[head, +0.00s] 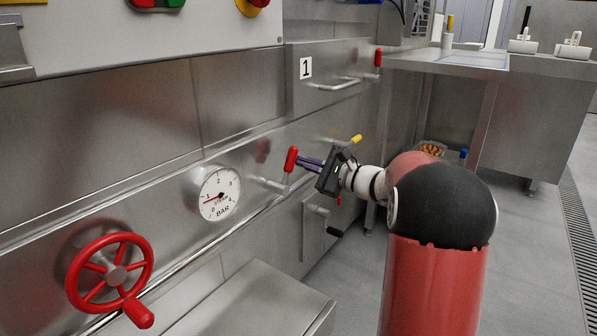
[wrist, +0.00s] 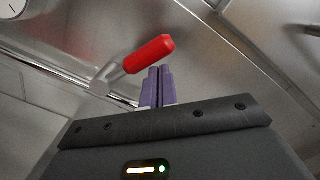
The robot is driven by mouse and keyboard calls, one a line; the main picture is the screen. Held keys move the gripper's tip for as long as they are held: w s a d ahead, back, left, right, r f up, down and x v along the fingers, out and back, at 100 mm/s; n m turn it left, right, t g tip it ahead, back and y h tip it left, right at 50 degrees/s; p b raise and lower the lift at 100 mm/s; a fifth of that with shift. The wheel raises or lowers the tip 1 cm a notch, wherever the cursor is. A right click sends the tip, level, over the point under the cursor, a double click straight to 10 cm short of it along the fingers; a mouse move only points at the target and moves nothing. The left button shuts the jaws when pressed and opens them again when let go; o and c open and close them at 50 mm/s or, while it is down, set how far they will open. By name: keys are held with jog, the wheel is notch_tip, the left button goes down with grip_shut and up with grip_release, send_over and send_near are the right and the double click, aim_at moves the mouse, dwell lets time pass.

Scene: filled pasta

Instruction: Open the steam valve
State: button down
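A lever with a red grip (head: 291,159) and a metal stem sticks out of the steel front panel, right of a round white gauge (head: 220,192) marked BAR. The grip (wrist: 149,54) also shows in the wrist view, tilted up to the right. A red handwheel (head: 109,272) with a knob is on the panel at the lower left. I cannot tell from labels which is the steam valve. My gripper (head: 301,161) has its purple fingers (wrist: 156,80) together, with nothing seen between them. The fingertips are close to the red grip; whether they touch is unclear.
A drawer marked 1 (head: 331,79) with a bar handle is above my gripper. A yellow-tipped lever (head: 355,140) is just behind it. A steel box (head: 245,305) juts out at the lower front. The floor to the right (head: 535,230) is clear.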

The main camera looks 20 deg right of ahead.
jog(key=shift+s+a+r, duration=0.25)
jog(key=shift+a+r, duration=0.2)
dwell(0.5)
